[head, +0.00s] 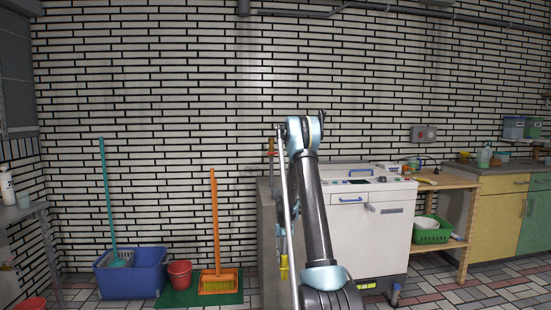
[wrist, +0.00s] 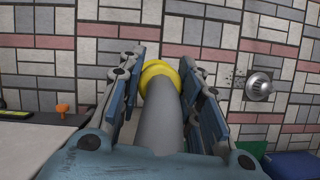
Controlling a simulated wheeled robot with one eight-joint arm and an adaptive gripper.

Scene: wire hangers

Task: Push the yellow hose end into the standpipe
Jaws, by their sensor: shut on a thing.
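My gripper (wrist: 162,62) shows in the wrist view with its two padded fingers on either side of a grey hose (wrist: 160,115), shut on it. The yellow hose end (wrist: 157,70) is a yellow ring at the far end of the grey hose, between the fingertips, pointing away toward the tiled floor. In the head view a small yellow piece (head: 284,266), likely the hose end, shows low beside my arm. The gripper is mostly hidden there by my arm. I cannot make out the standpipe in either view, nor whether the hose end touches anything.
A white washing machine (head: 368,237) stands right of my arm. A wooden table (head: 447,182) with a green basket (head: 431,236) is farther right. A blue tub (head: 131,281), red bucket (head: 180,274) and orange broom (head: 215,225) stand left. A round metal fitting (wrist: 258,86) is on the tiles.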

